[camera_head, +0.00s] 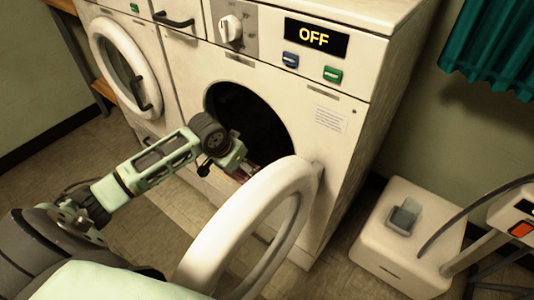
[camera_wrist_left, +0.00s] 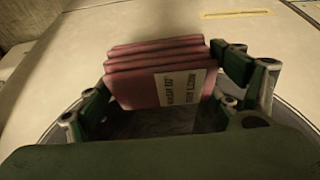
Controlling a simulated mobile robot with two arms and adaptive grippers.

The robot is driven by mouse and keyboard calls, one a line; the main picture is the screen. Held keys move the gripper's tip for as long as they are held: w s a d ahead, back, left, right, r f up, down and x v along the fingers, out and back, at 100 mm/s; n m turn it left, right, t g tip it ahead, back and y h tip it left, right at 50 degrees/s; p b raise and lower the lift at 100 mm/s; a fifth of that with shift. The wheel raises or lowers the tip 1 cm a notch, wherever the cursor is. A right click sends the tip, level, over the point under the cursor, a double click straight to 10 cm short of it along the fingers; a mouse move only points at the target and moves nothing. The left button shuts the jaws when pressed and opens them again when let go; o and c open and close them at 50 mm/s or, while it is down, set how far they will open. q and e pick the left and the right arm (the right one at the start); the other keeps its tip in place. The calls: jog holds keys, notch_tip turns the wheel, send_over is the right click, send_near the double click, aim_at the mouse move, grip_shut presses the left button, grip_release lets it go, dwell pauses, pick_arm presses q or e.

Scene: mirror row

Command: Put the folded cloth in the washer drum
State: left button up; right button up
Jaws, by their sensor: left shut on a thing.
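The washer (camera_head: 335,160) has its round door (camera_head: 205,240) swung open toward me. Its dark drum opening (camera_head: 235,105) is exposed. My left gripper (camera_head: 243,172) is at the lower edge of the opening, between it and the open door. It is shut on the folded cloth, a reddish stack of layers with a white printed label; in the left wrist view the cloth (camera_wrist_left: 135,75) sits between the two green fingers. In the head view only a small reddish piece of the cloth shows. A curved grey rim shows below it in the wrist view. My right gripper is out of view.
The washer's panel has a display (camera_head: 317,38) reading OFF, a knob (camera_head: 231,29), and blue and green buttons. A second machine with a closed round door (camera_head: 118,68) stands at left. A white box (camera_head: 408,240) with a hose stands on the floor at right. A teal curtain (camera_head: 492,50) hangs above.

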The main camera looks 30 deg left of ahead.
pick_arm(q)
jog(key=w, duration=0.2)
jog(key=w+b, duration=0.1)
jog(key=w, duration=0.1)
jog(key=w+d, duration=0.1)
jog(key=w, duration=0.1)
jog(key=shift+w+f+b, duration=0.1)
jog(key=shift+w+b, duration=0.2)
jog(key=shift+w, duration=0.05)
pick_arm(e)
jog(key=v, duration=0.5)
pick_arm(q)
jog(key=w, duration=0.3)
jog(key=w+b, duration=0.1)
jog(key=shift+w+d, duration=0.2)
jog(key=shift+d, duration=0.1)
jog(key=shift+w, duration=0.45)
jog(key=shift+w+d+b, duration=0.1)
jog(key=shift+w+b, duration=0.2)
jog(key=shift+b, duration=0.05)
notch_tip(320, 180, down, 3)
jog(key=shift+s+f+b, duration=0.1)
jog(key=shift+b, duration=0.5)
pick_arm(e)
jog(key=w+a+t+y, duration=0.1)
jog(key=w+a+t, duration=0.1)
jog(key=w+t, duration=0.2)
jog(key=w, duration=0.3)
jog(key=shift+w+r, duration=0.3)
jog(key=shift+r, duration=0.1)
